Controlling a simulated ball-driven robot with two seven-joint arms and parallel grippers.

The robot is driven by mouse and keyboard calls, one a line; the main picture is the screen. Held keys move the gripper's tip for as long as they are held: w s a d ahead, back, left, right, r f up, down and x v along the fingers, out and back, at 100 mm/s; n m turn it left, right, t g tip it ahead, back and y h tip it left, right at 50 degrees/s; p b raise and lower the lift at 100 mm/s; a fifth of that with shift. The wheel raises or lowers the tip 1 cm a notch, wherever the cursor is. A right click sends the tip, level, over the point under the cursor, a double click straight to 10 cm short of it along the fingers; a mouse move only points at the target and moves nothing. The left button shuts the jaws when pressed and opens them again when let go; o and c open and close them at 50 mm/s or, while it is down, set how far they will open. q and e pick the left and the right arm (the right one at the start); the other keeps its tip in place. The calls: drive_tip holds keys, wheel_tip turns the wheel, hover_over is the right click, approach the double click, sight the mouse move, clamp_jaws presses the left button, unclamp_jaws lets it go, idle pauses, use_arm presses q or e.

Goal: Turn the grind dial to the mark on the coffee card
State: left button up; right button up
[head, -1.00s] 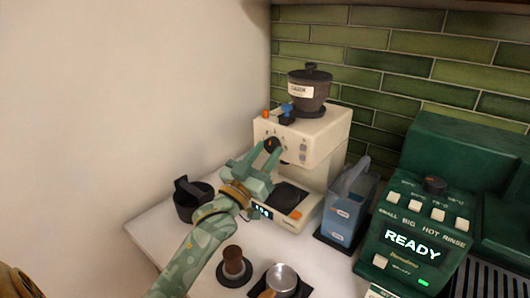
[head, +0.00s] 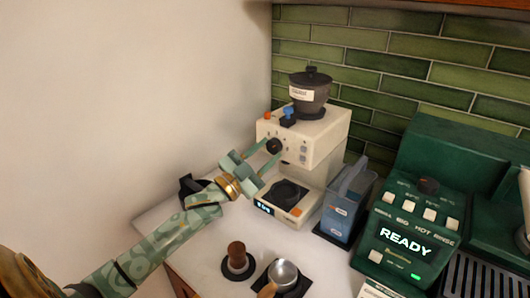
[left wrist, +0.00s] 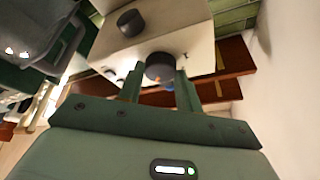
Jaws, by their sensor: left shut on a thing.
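The grind dial (head: 273,146) is a black round knob on the front of the cream grinder (head: 318,138). In the left wrist view the dial (left wrist: 160,66) sits between my two green fingers, with a small orange mark at its lower edge. My left gripper (head: 269,152) reaches in from the left and is shut on the dial; its fingers (left wrist: 159,86) show on both sides of it. The scale marks around the dial are too small to read. A white card (head: 377,290) shows partly at the bottom edge; its text is unreadable. My right gripper is not in view.
A dark lidded hopper (head: 309,92) stands on the grinder. A blue-grey container (head: 346,205) and a green coffee machine (head: 408,235) reading READY stand to the right. A tamper (head: 237,260) and a metal cup (head: 284,274) stand in front.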

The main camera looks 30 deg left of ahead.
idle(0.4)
use_arm(q)
drive_tip(key=o, duration=1)
drive_tip(key=v, duration=1.6)
drive_tip(key=shift+s+a, duration=0.1)
drive_tip(key=shift+s, duration=0.05)
drive_tip(key=shift+f, duration=0.1)
